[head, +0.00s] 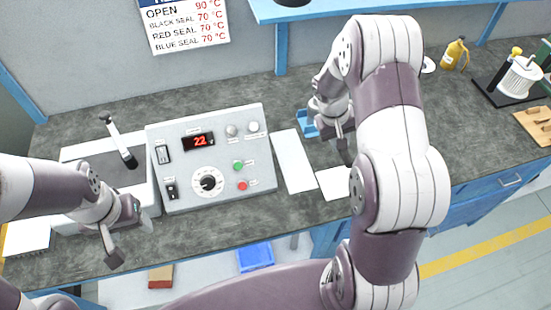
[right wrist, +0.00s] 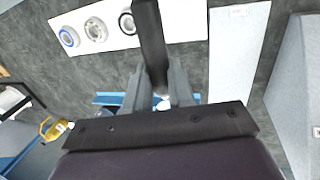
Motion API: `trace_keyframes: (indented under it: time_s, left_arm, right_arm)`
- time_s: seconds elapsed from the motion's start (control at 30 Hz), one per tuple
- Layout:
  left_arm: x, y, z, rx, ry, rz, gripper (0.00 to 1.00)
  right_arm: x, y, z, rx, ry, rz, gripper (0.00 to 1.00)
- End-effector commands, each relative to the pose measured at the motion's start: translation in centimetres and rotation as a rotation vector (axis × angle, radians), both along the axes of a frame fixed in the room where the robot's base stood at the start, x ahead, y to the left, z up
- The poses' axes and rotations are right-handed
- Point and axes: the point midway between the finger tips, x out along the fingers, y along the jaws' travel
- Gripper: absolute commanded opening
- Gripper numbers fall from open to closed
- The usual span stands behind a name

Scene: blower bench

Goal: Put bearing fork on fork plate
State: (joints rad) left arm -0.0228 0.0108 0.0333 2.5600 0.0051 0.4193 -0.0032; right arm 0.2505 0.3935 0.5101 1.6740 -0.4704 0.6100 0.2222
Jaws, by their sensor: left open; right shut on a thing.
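My right gripper (right wrist: 158,88) is shut on a dark bar, which I take to be the bearing fork (right wrist: 150,40). The bar points away from the fingers to the top of the right wrist view. In the head view my right gripper (head: 342,132) is over the bench beside a blue stand (head: 305,124). A long, bare white plate (head: 293,160), likely the fork plate, lies between the control box and this gripper; it also shows in the right wrist view (right wrist: 238,60). My left gripper (head: 129,240) is open and empty at the bench's front left.
The control box (head: 208,150) reads 22. A tool with a black end (head: 120,140) leans left of it. Another white plate (head: 335,183) bears several rings, seen in the right wrist view. A yellow bottle (head: 454,53) stands at the back right.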

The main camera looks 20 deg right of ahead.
Motion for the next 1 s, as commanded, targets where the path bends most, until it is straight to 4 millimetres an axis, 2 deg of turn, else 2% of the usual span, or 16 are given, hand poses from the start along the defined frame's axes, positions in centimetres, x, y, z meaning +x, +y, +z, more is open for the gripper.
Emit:
trace_keyframes:
  time_s: [0.3,0.4,0.53,0.73,1.0]
  left_arm:
    - [0.0,0.0,1.8,0.0,0.0,0.0,0.62]
    - [0.0,0.0,2.0,0.0,0.0,0.0,0.62]
    - [0.0,0.0,2.3,0.0,0.0,0.0,0.62]
    - [0.0,0.0,3.0,0.0,0.0,0.0,0.62]
    - [0.0,0.0,2.8,0.0,0.0,0.0,0.62]
  right_arm:
    - [2.6,8.2,-5.0,-0.005,0.008,0.023,0.0]
    - [3.2,9.9,-6.1,-0.005,0.006,0.019,0.0]
    - [3.4,10.7,-7.3,-0.005,0.007,0.016,0.0]
    - [3.4,10.7,-10.5,-0.005,0.005,0.016,0.0]
    - [3.5,10.6,-10.9,-0.005,0.003,0.015,0.0]
